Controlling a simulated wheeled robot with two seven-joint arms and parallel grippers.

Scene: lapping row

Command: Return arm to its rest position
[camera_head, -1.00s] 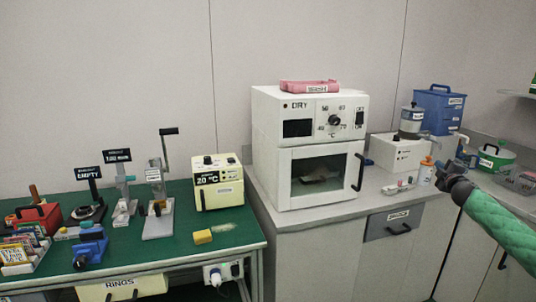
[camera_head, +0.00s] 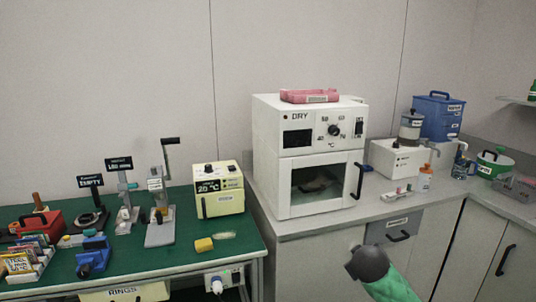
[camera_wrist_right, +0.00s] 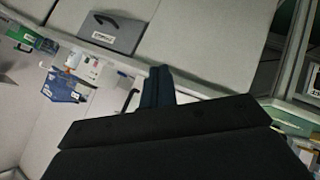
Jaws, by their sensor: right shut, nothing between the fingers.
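My right arm, in a green padded sleeve, comes in at the bottom of the head view. Its dark gripper end (camera_head: 366,262) is in front of the cabinet below the grey counter, low and clear of the things on top. The fingertips are hard to make out there. In the right wrist view the dark fingers (camera_wrist_right: 158,86) are together, with nothing between them. My left gripper is not in view.
A white drying oven (camera_head: 308,155) with a closed glass door stands on the grey counter (camera_head: 300,228). The cabinet drawer (camera_head: 394,226) is close behind my right gripper. A green bench (camera_head: 190,252) with several tools stands at left.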

